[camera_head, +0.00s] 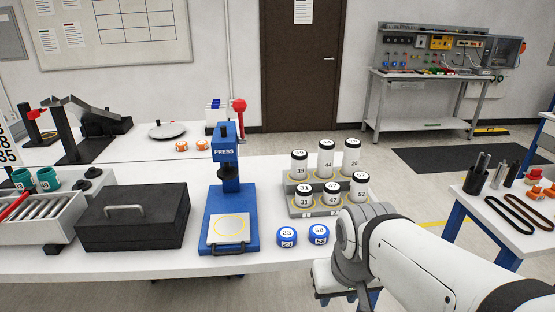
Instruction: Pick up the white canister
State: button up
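Several white canisters with black lids and number labels stand upright in a grey stepped rack on the white table. The back row holds one at left (299,167), one marked 44 (326,160) and one at right (351,158). The front row holds 31 (304,200), 47 (332,197) and 52 (360,191). The task does not single out one by number. My white arm reaches in from the lower right, its grey wrist joint just in front of the rack's right end. My gripper's fingers cannot be made out.
A black case (132,222) and a grey bin (40,225) lie further left. A side table (510,240) with belts stands right.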

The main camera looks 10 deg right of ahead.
aim_at(299, 164)
jog(key=z, duration=0.05)
jog(key=i, duration=0.9)
jog(key=u, duration=0.05)
